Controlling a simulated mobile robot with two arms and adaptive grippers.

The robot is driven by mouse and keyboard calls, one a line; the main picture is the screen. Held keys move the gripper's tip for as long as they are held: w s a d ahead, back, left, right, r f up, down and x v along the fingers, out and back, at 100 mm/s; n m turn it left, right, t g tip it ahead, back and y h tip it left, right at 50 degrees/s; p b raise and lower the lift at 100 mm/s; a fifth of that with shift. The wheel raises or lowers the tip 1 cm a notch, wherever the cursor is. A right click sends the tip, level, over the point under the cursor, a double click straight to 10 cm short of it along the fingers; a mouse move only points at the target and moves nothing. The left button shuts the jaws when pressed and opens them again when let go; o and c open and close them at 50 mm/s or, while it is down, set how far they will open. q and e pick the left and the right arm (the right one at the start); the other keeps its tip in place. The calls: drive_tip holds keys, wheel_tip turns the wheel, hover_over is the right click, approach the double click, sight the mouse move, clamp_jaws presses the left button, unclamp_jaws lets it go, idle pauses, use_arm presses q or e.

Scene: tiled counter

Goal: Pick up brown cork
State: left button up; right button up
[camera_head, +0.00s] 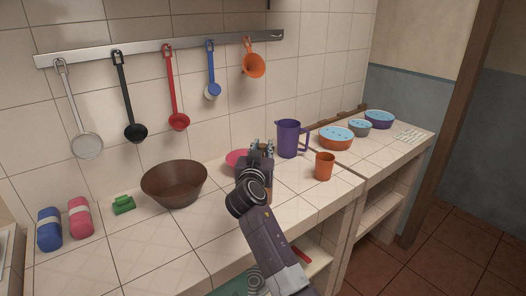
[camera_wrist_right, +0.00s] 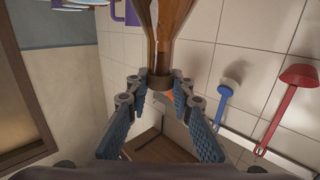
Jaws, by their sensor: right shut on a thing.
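In the right wrist view a brown glass bottle (camera_wrist_right: 172,52) shows upside down at the top, its neck reaching between my fingers. The brown cork (camera_wrist_right: 160,84) shows as a short round brown end at the bottle's mouth. My right gripper (camera_wrist_right: 160,92) is shut on the cork, with one fingertip on each side. In the head view my right gripper (camera_head: 262,152) is over the counter, and my arm hides most of the bottle. The cork cannot be made out there. My left gripper is not in view.
A brown bowl (camera_head: 174,184) stands left of my gripper, with a pink dish (camera_head: 236,158) behind. A purple pitcher (camera_head: 288,139) and an orange cup (camera_head: 324,167) stand to the right. Utensils hang from a wall rail (camera_head: 150,48). The front counter (camera_head: 185,245) is clear.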

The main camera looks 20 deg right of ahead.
sight(263, 146)
drive_tip(key=shift+s+f, duration=0.1)
drive_tip(key=shift+f, duration=0.1)
drive_tip(key=shift+c, duration=0.3)
drive_tip(key=shift+r, duration=0.25)
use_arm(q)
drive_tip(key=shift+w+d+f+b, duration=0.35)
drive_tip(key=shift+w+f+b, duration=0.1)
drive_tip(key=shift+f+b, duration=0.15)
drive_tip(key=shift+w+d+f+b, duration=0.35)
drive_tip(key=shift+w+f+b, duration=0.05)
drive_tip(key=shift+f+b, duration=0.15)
use_arm(e)
wheel_tip(263, 146, up, 20)
drive_tip(key=shift+f, duration=0.2)
